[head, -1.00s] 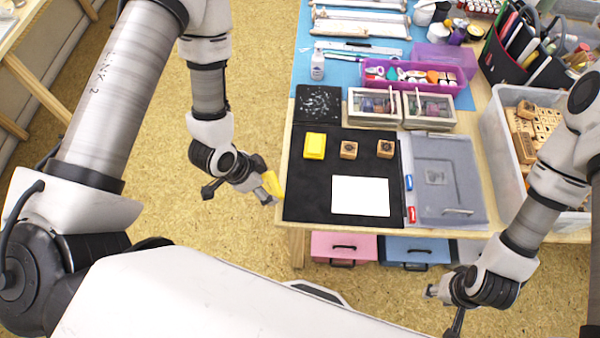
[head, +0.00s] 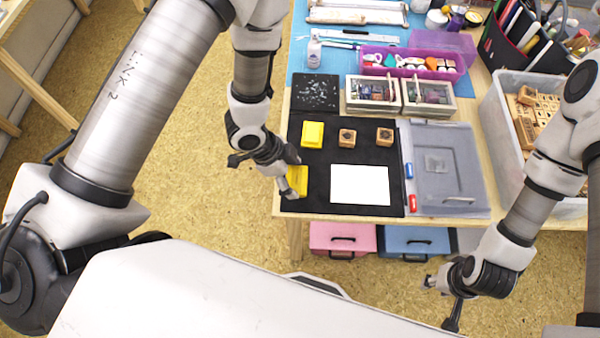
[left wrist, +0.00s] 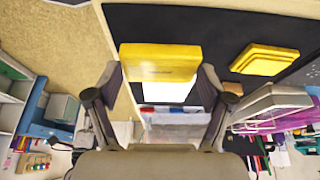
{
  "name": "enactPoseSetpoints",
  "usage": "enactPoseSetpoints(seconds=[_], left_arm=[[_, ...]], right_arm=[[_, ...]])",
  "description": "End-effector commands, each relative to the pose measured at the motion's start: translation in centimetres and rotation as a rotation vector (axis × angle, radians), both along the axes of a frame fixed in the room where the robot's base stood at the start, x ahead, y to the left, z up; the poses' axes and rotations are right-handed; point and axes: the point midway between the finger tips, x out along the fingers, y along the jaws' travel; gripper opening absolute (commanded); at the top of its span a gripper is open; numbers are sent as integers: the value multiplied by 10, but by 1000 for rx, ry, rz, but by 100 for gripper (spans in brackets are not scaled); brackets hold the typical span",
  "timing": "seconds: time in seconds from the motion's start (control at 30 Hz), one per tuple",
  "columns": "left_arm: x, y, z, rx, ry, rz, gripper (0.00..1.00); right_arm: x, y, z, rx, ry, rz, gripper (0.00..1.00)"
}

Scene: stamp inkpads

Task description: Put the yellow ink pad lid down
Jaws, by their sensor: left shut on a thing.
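My left gripper (head: 284,177) is shut on the yellow ink pad lid (head: 297,184) over the front left of the black mat (head: 316,200). In the left wrist view the lid (left wrist: 160,62) sits between the two fingers. I cannot tell whether the lid touches the mat. A second yellow piece, the ink pad (head: 313,134), lies further back on the mat; it also shows in the left wrist view (left wrist: 265,58) with a stepped top. My right gripper (head: 440,303) is empty, fingers apart, in front of the table at the lower right.
A white card (head: 360,185) lies right of the lid. Two wooden stamps (head: 347,137) (head: 384,137) stand behind it. A grey case (head: 447,165) lies right of the mat. Bare mat lies between the lid and the ink pad. The table's left edge is close to the lid.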

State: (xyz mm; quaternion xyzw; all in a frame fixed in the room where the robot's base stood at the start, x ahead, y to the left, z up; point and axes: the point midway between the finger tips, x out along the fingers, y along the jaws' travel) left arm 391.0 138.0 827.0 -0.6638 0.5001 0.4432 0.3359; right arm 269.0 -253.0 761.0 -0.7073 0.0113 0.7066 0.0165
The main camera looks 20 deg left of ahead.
Motion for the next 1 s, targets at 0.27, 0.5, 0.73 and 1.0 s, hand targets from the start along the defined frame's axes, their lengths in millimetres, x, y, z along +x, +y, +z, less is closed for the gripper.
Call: enactPoseSetpoints(seconds=[0.27, 0.5, 0.73, 1.0], left_arm=[[20, -12, -21, -1, 6, 3, 62], [22, -11, -38, 0, 1, 3, 62], [21, -11, -40, 0, 1, 3, 98], [21, -11, -40, 0, 1, 3, 100]], right_arm=[[0, 0, 14, 0, 1, 0, 40], [0, 0, 16, 0, 1, 0, 40], [0, 0, 15, 0, 1, 0, 40], [0, 0, 15, 0, 1, 0, 40]])
